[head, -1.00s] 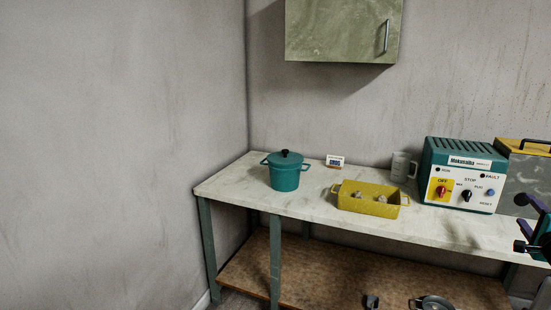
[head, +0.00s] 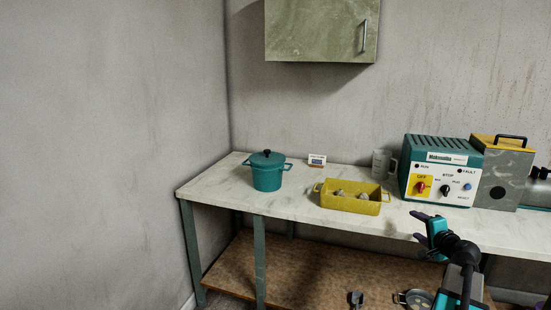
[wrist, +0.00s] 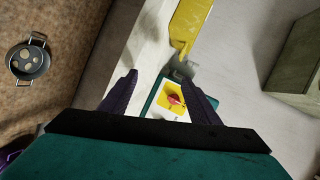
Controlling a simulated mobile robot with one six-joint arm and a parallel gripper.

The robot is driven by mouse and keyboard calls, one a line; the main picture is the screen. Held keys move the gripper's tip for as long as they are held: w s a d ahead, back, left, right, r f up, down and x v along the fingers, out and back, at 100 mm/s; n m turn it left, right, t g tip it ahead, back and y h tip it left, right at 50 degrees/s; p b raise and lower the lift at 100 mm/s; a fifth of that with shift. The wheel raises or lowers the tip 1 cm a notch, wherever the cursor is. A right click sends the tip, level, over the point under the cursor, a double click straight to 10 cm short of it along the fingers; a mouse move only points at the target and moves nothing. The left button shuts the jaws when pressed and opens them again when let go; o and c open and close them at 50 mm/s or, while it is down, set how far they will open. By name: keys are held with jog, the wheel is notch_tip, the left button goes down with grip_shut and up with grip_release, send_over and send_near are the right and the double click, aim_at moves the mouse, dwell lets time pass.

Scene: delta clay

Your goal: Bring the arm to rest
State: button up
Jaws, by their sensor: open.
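My gripper (head: 417,226) is in front of the bench's front edge at the right of the head view, below the teal control box. Its dark fingers also show in the wrist view (wrist: 160,92), spread apart with nothing held between them. Beyond the fingers, the wrist view shows the yellow tray (wrist: 188,22), the measuring jug and the red knob panel of the control box (wrist: 172,100). My gripper appears apart from all of these.
The pale bench (head: 225,186) holds a teal lidded pot (head: 267,174), a yellow tray (head: 345,205), a clear jug (head: 381,163), the control box (head: 440,170) and a grey case (head: 505,178). A green cabinet (head: 320,30) hangs above. A pan (head: 414,299) sits on the lower shelf.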

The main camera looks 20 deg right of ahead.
jog(key=w+a+f+n+g+y, duration=0.1)
jog(key=w+a+f+n+y, duration=0.15)
jog(key=a+f, duration=0.5)
jog(key=w+a+f+n+g+y, duration=0.1)
jog(key=w+a+f+n+g, duration=0.2)
jog(key=a, duration=0.7)
jog(key=w+a+f+n+y, duration=0.2)
jog(key=w+a+f, duration=0.1)
jog(key=a+f, duration=0.4)
jog(key=s+a+f+n+g, duration=0.3)
jog(key=a+f, duration=0.3)
jog(key=a, duration=0.5)
jog(key=s+a+f+n+g, duration=0.35)
jog(key=a+f, duration=0.35)
jog(key=a, duration=0.4)
jog(key=s+a+f+n+g+h, duration=0.1)
jog(key=s+a+f+n+g, duration=0.2)
jog(key=s+a+f+n, duration=0.45)
jog(key=s+a+f+m+g+p, duration=0.1)
jog(key=s+f+g+p, duration=0.2)
jog(key=s, duration=1)
jog(key=s+f+m+g+p, duration=0.1)
jog(key=s+f+g+p, duration=0.2)
jog(key=s, duration=1)
notch_tip(320, 180, down, 3)
jog(key=shift+s+a+f+p, duration=0.2)
jog(key=shift+s+a+p, duration=0.15)
jog(key=shift+p, duration=0.4)
